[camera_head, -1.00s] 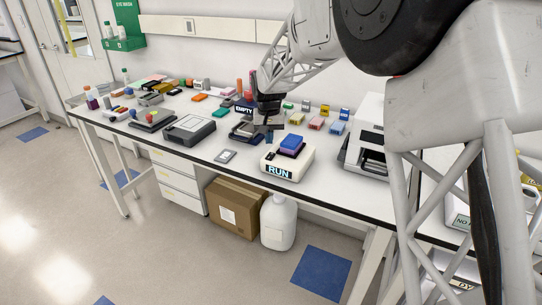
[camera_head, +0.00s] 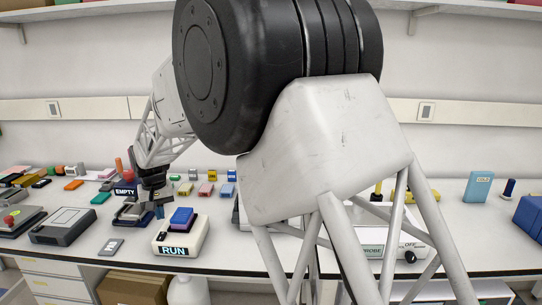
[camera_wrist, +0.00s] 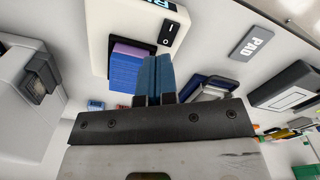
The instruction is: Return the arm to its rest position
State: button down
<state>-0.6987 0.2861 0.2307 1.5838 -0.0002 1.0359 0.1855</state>
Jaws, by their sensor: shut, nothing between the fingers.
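My gripper (camera_head: 158,210) hangs over the bench, its arm reaching in from the upper middle of the head view. In the wrist view its two blue fingers (camera_wrist: 153,78) are together, with nothing between them. The white cycler marked RUN (camera_head: 178,245) stands close by, at the front of the bench, with a blue and purple block (camera_head: 181,217) on top. In the wrist view the block (camera_wrist: 124,72) shows just left of the fingers. I cannot tell the exact height of the fingertips above the bench.
A grey box (camera_head: 64,226) and a small grey pad (camera_head: 111,247) lie to the left. Small coloured racks (camera_head: 206,189) stand behind.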

jog(key=s+d+r+m, duration=0.1)
jog(key=s+d+r, duration=0.3)
jog(key=d, duration=0.8)
jog(key=s+d+r+m+t, duration=0.1)
jog(key=s+d+r, duration=0.25)
jog(key=d, duration=0.85)
jog(key=s+d+r+m, duration=0.1)
jog(key=s+d+r, duration=0.3)
jog(key=d, duration=0.7)
jog(key=s+d+f+m, duration=0.1)
jog(key=s+d+f, duration=0.1)
jog(key=s+d, duration=0.8)
jog(key=s+d+f+m+t, duration=0.1)
jog(key=s+d+f+m, duration=0.1)
jog(key=s+d, duration=0.9)
jog(key=s, duration=0.4)
jog(key=shift+s+d+f+t, duration=0.15)
jog(key=shift+s+t, duration=0.1)
jog(key=shift+t, duration=0.05)
